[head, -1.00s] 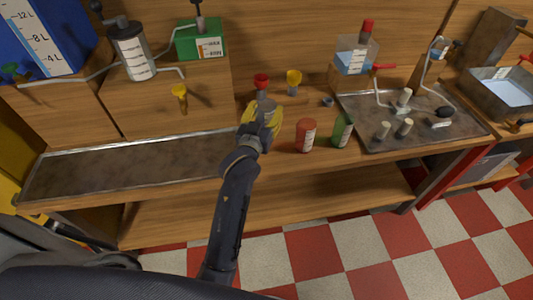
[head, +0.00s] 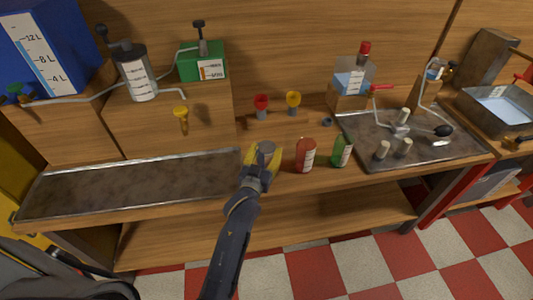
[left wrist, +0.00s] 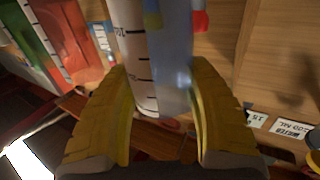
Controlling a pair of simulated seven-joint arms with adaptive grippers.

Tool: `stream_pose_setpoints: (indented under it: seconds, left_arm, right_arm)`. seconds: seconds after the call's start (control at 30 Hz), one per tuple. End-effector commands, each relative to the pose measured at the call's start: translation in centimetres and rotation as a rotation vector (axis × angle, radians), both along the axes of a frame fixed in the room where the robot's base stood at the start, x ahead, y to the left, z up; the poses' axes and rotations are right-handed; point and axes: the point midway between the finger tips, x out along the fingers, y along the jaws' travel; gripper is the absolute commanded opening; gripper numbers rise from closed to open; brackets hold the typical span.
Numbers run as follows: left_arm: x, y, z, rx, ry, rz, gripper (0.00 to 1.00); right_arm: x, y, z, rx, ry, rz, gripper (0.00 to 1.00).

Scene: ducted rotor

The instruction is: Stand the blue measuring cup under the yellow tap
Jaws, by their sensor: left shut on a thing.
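My left gripper (head: 262,163) has yellow fingers and is shut on a cylindrical vessel (head: 267,147). In the left wrist view the held vessel (left wrist: 170,75) is blue-grey with a white scale strip, matching a measuring cup, between the gripper fingers (left wrist: 157,88). It is above the bench's front edge, left of the red bottle. A yellow funnel-shaped fitting (head: 181,112) is on the front of a wooden block, left and behind my gripper. Another yellow fitting (head: 293,99) stands at the back beside a red one (head: 261,102). I cannot tell which is the tap. My right gripper is not in view.
A long empty metal tray (head: 130,183) lies left. A metal plate with pegs (head: 425,140) is at right. A blue tank (head: 40,50) and green box (head: 203,62) stand on blocks.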

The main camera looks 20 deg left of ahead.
Motion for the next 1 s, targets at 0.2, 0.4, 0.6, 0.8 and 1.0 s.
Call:
stream_pose_setpoints:
  seconds: [0.2, 0.4, 0.6, 0.8, 1.0]
  left_arm:
    - [0.00, 0.03, -0.61, 0.000, -0.002, 0.000, 0.23]
    - [-0.01, 0.02, -0.63, 0.000, -0.001, 0.000, 0.23]
    - [0.00, 0.01, -1.00, 0.001, 0.000, 0.000, 0.58]
    - [0.00, 0.01, -0.97, 0.000, 0.000, 0.000, 0.75]
    - [-0.01, 0.01, -1.01, 0.001, 0.000, 0.000, 0.75]
  right_arm:
    - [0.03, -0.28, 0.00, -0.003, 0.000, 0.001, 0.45]
    - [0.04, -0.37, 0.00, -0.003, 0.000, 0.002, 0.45]
    - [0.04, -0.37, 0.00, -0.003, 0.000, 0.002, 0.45]
    - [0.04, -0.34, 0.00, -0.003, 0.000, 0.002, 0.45]
    - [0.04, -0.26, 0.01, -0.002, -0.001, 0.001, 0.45]
